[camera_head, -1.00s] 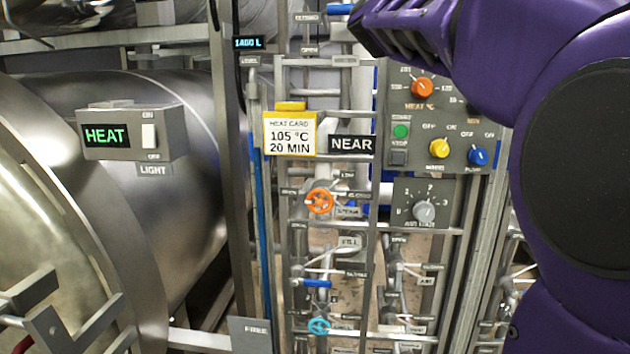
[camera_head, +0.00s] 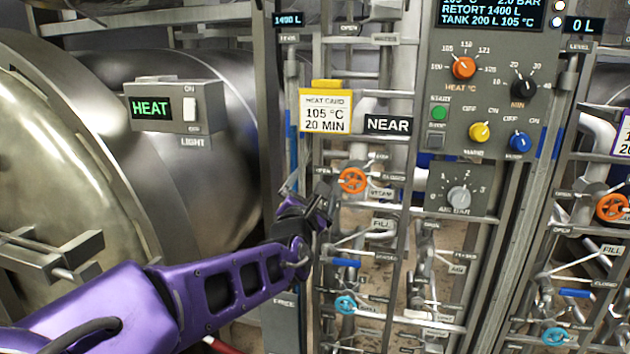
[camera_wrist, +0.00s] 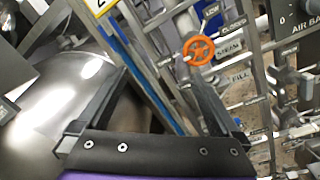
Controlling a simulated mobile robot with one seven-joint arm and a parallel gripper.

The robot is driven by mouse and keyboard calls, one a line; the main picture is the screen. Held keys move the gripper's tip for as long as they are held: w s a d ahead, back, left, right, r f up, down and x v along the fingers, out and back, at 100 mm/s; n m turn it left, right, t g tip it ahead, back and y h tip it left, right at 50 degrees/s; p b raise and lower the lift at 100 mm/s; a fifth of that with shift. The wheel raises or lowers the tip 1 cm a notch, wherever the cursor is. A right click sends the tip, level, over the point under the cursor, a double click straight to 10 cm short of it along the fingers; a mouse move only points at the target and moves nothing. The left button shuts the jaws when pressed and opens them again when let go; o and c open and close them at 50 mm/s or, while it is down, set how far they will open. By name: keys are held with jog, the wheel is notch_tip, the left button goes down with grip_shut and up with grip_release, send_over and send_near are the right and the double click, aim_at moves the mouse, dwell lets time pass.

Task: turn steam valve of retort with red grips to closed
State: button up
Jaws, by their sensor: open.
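The steam valve is an orange handwheel (camera_head: 352,180) on the pipe rack under the NEAR sign, with a STEAM label (camera_head: 381,193) at its lower right. An OPEN tag is at its left and a CLOSED tag at its right. It also shows in the wrist view (camera_wrist: 198,50), upper right of centre, beyond the fingers. My gripper (camera_head: 318,203) is just left of and below the wheel in the head view, apart from it. In the wrist view my gripper (camera_wrist: 160,82) is open with nothing between its fingers. A bit of red (camera_head: 222,347) shows at the bottom edge; I cannot tell what it belongs to.
A steel retort (camera_head: 60,170) fills the left, with a HEAT light box (camera_head: 175,107). A yellow heat card (camera_head: 325,110) hangs above the wheel. A control panel (camera_head: 450,130) stands to the right. Another orange wheel (camera_head: 612,207) is at far right. Pipes and rails crowd the wheel.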

aim_at(352, 185)
jog(key=s+d+f+n+g+h, duration=0.1)
jog(key=s+d+f+n, duration=0.2)
jog(key=d+f, duration=0.2)
jog(key=b+x, duration=0.1)
jog(key=x, duration=1.6)
jog(key=shift+r, duration=0.1)
jog(key=c, duration=1.1)
jog(key=shift+b, duration=0.3)
jog(key=shift+c, duration=0.2)
